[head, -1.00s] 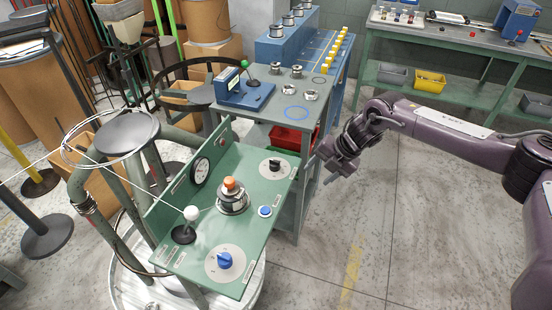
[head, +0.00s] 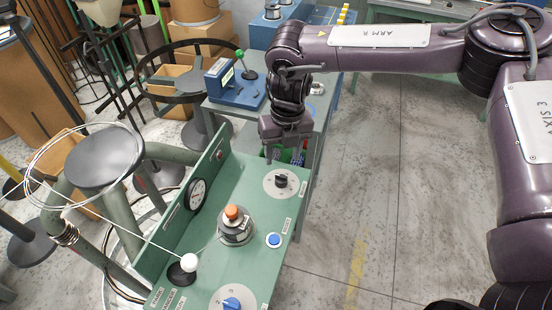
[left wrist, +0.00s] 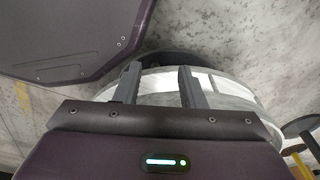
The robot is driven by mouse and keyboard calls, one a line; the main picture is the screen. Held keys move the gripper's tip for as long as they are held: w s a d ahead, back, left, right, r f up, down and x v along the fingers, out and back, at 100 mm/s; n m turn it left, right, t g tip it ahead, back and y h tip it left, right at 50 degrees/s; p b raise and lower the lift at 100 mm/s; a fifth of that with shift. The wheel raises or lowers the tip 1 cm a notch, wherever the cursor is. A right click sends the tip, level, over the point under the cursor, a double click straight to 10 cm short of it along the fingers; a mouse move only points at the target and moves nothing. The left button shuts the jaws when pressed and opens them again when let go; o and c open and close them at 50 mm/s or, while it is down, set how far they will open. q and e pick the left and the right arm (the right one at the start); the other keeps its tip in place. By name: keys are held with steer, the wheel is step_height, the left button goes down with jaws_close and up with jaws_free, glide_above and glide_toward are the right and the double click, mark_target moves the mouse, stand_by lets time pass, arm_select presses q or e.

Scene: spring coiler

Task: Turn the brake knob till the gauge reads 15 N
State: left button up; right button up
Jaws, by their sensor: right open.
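A green console (head: 205,255) carries several controls, and I cannot read which label names the brake knob. A black knob (head: 281,181) sits on a pale round dial plate at its far right. A blue knob (head: 232,304) sits on another plate at the near end, cut by the picture's bottom edge. My left gripper (left wrist: 158,72) is open and empty in the left wrist view.
Between the knobs stand an orange-topped metal post (head: 234,222) and a blue button (head: 273,240). A white-ball lever (head: 189,262) is nearer. A wire coil (head: 62,150) hangs at left. A blue device (head: 235,85) with a green-ball lever stands behind. Floor at right is clear.

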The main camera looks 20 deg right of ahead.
mark_target(282, 175)
steer(key=shift+s+f, duration=0.3)
steer(key=shift+f, duration=0.1)
steer(key=f, duration=0.2)
steer(key=f+p, duration=0.1)
steer(key=shift+s+a+f, duration=0.1)
steer(key=shift+s+f, duration=0.25)
steer(key=shift+s, duration=0.05)
steer(key=shift+w+a+f, duration=0.1)
steer(key=shift+w+f, duration=0.1)
steer(key=shift+f, duration=1.1)
steer(key=c, duration=1)
arm_select(q)
steer(key=shift+g, duration=0.3)
steer(key=s, duration=0.2)
steer(key=s+r, duration=0.1)
steer(key=s, duration=0.1)
steer(key=shift+s+r, duration=0.1)
steer(key=shift+s, duration=0.05)
arm_select(e)
steer(key=shift+o, duration=0.2)
arm_select(q)
steer(key=shift+r+p, duration=0.1)
steer(key=shift+p, duration=0.2)
arm_select(e)
steer(key=shift+m, duration=0.3)
